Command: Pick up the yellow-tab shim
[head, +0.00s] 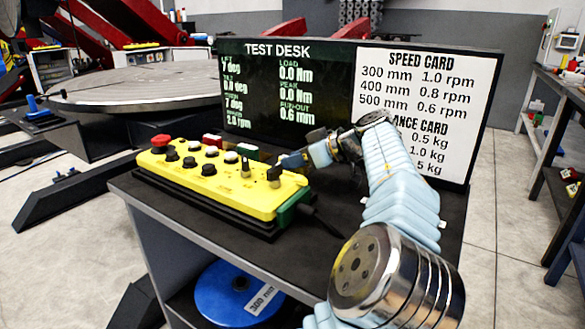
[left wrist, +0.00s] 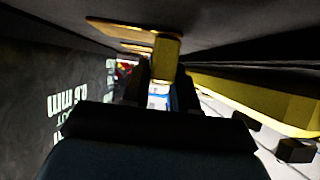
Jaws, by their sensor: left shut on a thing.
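My left gripper (head: 292,160) is low over the test desk, between the yellow control box (head: 225,180) and the dark display board. In the left wrist view my left gripper (left wrist: 157,85) is shut on the yellow-tab shim, whose yellow tab (left wrist: 167,58) shows between and beyond the fingers. Flat tan plates (left wrist: 118,29) show above the tab; I cannot tell whether they all belong to this shim. In the head view the shim is hidden behind the gripper and box. My right gripper is in neither view.
The display board (head: 285,60) and white card panel (head: 425,75) stand close behind the arm. The control box carries knobs and a red button (head: 160,141). A blue disc (head: 240,292) sits on the lower shelf. A round turntable (head: 150,80) is at left.

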